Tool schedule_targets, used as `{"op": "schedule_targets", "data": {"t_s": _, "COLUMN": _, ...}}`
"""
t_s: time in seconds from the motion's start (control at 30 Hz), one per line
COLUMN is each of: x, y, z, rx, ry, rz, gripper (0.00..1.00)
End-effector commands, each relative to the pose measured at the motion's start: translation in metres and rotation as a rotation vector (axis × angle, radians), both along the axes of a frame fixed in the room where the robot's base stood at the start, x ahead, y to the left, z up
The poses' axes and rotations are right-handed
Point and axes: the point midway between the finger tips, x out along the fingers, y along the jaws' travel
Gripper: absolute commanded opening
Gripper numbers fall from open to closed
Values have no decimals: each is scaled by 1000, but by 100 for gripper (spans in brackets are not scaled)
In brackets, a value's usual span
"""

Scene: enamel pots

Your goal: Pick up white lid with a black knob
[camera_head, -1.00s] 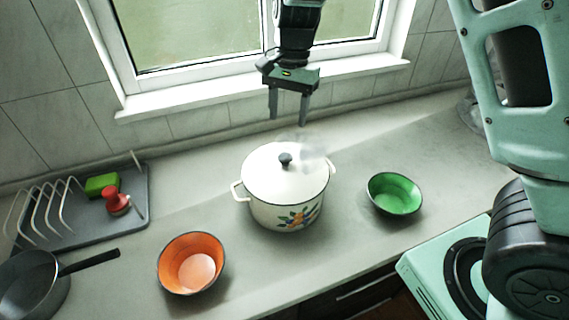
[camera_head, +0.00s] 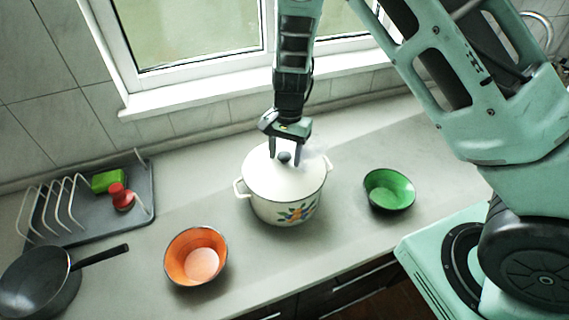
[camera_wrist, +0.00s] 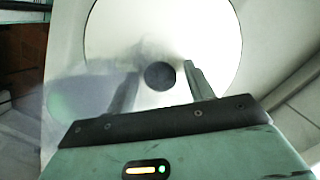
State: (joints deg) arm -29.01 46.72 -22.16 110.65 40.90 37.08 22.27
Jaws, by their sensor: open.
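The white lid (camera_head: 262,176) with a black knob (camera_head: 284,157) sits on a white enamel pot (camera_head: 287,211) with a painted flower pattern and two side handles. My gripper (camera_head: 286,160) is open and points down over the lid, its fingers on either side of the knob in the head view. In the wrist view the knob (camera_wrist: 160,76) shows between the two fingertips, a little ahead of them, with the lid (camera_wrist: 205,35) filling the area behind. I cannot tell whether the fingers touch the lid.
An orange bowl (camera_head: 196,256) stands front left of the pot and a green bowl (camera_head: 389,190) to its right. A dish rack (camera_head: 85,208) and a dark pan (camera_head: 38,285) are at the left. Faint steam rises at the lid. The window wall is behind.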

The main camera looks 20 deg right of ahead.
Motion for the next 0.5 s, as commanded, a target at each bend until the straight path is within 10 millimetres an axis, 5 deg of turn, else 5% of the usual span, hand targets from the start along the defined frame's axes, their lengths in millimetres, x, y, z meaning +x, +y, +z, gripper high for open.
{"op": "schedule_targets", "data": {"t_s": 0.17, "x": 0, "y": 0, "z": 0, "rx": 0, "ry": 0, "rz": 0, "gripper": 53}}
{"op": "schedule_targets", "data": {"t_s": 0.3, "x": 0, "y": 0, "z": 0, "rx": 1, "ry": -1, "rz": 0, "gripper": 14}}
{"op": "schedule_targets", "data": {"t_s": 0.33, "x": 0, "y": 0, "z": 0, "rx": 1, "ry": -1, "rz": 0, "gripper": 11}}
{"op": "schedule_targets", "data": {"t_s": 0.5, "x": 0, "y": 0, "z": 1, "rx": 0, "ry": -1, "rz": 0, "gripper": 11}}
